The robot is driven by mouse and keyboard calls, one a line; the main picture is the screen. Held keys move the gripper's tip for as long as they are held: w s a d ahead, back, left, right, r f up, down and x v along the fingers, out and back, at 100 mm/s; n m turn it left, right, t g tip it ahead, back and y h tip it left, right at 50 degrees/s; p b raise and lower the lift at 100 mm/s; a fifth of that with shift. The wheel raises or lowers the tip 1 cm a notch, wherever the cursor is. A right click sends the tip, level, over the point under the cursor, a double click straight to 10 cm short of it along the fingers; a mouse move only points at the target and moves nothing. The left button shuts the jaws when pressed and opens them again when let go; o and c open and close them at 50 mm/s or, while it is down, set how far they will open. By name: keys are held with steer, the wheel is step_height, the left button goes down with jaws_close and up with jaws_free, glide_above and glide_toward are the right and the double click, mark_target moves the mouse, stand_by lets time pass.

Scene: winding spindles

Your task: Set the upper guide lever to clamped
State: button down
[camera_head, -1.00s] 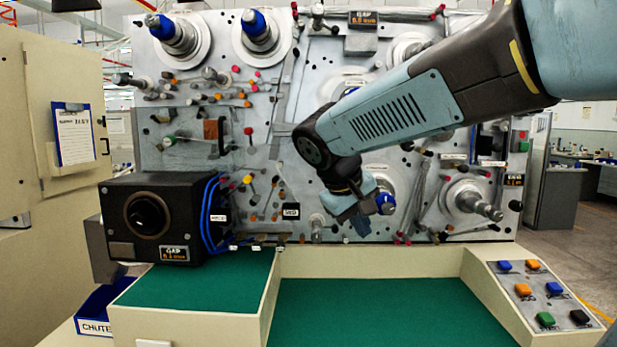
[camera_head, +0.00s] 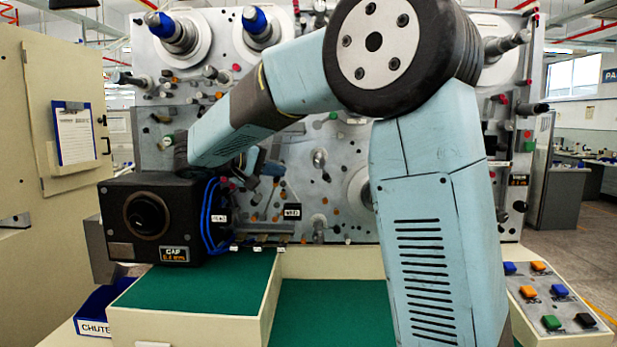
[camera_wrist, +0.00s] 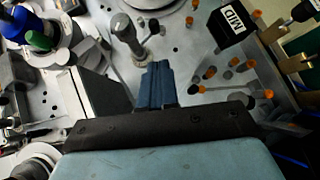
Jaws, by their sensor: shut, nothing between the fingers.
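I cannot tell for sure which part is the upper guide lever; no readable label marks it. The grey machine panel (camera_head: 340,215) carries several small levers and pegs, partly hidden behind my arm. In the wrist view, a grey round-headed post (camera_wrist: 122,27) with a thin arm stands just beyond my gripper (camera_wrist: 158,70). A green-capped knob (camera_wrist: 38,41) is at the upper left there. My gripper's blue fingers are shut together and empty. They appear close to the panel, but contact is unclear. In the head view, my gripper (camera_head: 274,169) is small and partly hidden near the panel's left-centre.
The black gauge box (camera_head: 150,220) with blue cables stands below left of my gripper. A black MID block (camera_wrist: 233,22) and several orange pegs (camera_wrist: 210,72) are close in the wrist view. The green bench top (camera_head: 325,310) is clear. A button console (camera_head: 545,295) is at right.

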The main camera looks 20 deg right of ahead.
steer(key=shift+w+a+r+t, duration=0.15)
steer(key=shift+w+a+t, duration=0.15)
steer(key=shift+w+a, duration=0.4)
steer(key=shift+s, duration=0.1)
glide_toward(323, 169)
steer(key=w+f, duration=0.2)
steer(key=w, duration=0.1)
steer(key=d, duration=0.1)
steer(key=d+f, duration=0.1)
steer(key=s+d, duration=0.1)
steer(key=d, duration=0.1)
steer(key=shift+d+f, duration=0.1)
steer(key=shift+f, duration=0.15)
